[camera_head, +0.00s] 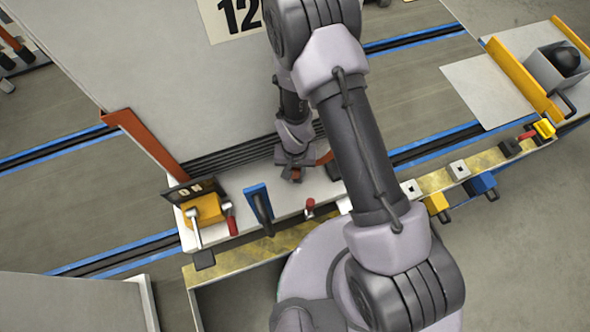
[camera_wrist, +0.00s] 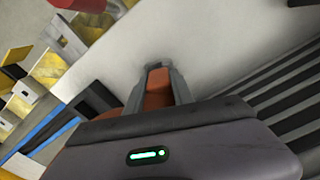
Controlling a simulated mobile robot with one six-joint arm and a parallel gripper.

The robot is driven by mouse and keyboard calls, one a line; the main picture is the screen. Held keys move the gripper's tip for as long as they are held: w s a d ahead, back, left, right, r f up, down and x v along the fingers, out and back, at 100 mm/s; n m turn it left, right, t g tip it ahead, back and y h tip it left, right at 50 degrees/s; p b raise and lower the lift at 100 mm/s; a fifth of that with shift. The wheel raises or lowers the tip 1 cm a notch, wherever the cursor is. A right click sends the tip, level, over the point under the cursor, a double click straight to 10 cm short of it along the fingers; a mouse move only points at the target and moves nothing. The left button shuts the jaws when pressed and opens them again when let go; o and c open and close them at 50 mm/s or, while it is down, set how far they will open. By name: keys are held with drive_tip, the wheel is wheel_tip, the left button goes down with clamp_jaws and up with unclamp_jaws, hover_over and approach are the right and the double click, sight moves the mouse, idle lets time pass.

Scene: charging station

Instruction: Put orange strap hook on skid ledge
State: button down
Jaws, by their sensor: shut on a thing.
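My gripper (camera_head: 294,172) is low beside the pale ledge at the base of the big grey cabinet. It is shut on an orange piece, likely the orange strap hook (camera_wrist: 158,88), which shows between the two grey fingers in the wrist view. In the head view only small orange parts of it show around the fingers, and my arm hides some of the area. The pale skid ledge (camera_head: 283,206) runs below the gripper. I cannot tell whether the hook touches it.
A yellow block with a lever (camera_head: 204,210), a blue bracket (camera_head: 259,203) and a small red knob (camera_head: 310,207) stand on the ledge. An orange-brown bar (camera_head: 150,145) leans along the cabinet (camera_head: 160,70). Dark ribs (camera_wrist: 280,100) lie right of the gripper in the wrist view.

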drive_tip(key=shift+f, duration=0.1)
drive_tip(key=c, duration=1.1)
unclamp_jaws()
